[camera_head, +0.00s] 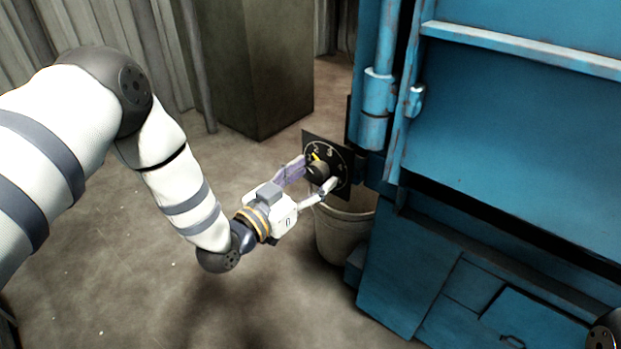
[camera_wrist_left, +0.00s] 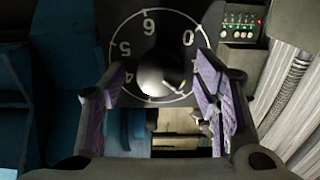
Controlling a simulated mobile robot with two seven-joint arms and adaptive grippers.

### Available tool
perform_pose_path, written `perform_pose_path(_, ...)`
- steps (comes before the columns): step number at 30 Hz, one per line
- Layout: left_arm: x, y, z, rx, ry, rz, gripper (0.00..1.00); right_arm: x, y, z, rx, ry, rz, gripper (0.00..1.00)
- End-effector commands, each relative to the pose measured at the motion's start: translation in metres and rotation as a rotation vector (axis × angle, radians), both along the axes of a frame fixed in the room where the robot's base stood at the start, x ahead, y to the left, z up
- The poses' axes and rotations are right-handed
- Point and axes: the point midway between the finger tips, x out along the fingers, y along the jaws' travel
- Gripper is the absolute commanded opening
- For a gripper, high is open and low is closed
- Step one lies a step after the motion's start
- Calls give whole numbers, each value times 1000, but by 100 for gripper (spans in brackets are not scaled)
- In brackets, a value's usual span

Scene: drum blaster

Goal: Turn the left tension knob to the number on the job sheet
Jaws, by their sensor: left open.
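The left tension knob (camera_head: 317,173) is a round black knob on a dark square dial plate (camera_head: 344,187) with white numbers, beside the blue machine. In the left wrist view the knob (camera_wrist_left: 158,75) sits in the middle of the dial, and 0, 6, 5 and 4 can be read. A yellow mark on the knob points to the lower right there; its exact number is hard to tell. My left gripper (camera_head: 316,176) is open, its purple-padded fingers on either side of the knob. Contact cannot be told. No job sheet shows. My right gripper is out of view.
The blue machine (camera_head: 500,130) fills the right side, with a vertical pipe (camera_head: 378,95) close to the dial. A pale bucket (camera_head: 342,237) stands below the dial. A grey cabinet (camera_head: 255,70) stands behind. The floor at front left is clear.

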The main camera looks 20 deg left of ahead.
Motion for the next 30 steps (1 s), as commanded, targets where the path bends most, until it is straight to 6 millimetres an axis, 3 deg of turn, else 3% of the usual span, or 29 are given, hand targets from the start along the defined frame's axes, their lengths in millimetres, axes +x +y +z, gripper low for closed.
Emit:
perform_pose_path(4, 0, 0, 0, 0, 0, 0, 56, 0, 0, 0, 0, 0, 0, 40)
perform_pose_path(11, 0, 0, 0, 1, 0, 0, 8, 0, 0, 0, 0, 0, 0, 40)
perform_pose_path(22, -1, 0, 1, 49, -19, -1, 8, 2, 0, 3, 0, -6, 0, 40)
perform_pose_path(30, -1, -1, 3, 227, -83, -4, 8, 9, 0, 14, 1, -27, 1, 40)
